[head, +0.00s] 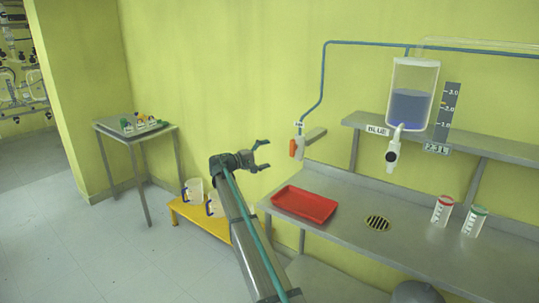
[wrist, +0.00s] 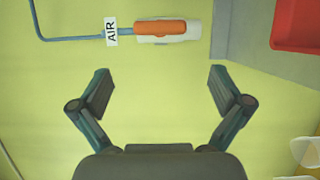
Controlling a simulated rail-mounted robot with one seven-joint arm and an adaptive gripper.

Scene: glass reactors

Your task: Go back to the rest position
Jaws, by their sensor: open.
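My gripper (head: 264,156) is open and empty. In the head view it is held in the air in front of the yellow-green wall, left of the orange-handled AIR valve (head: 297,147) and above the left end of the steel bench. In the wrist view my gripper (wrist: 160,92) has its two fingers spread wide with nothing between them. The AIR valve (wrist: 160,28) shows beyond the fingertips there, apart from them.
A red tray (head: 304,204) lies on the steel bench (head: 350,225), near a drain and two lidded containers (head: 442,210). A blue-liquid vessel (head: 411,95) hangs above. A yellow stool (head: 190,212) with jugs and a small side table (head: 137,133) stand left. Floor at left is clear.

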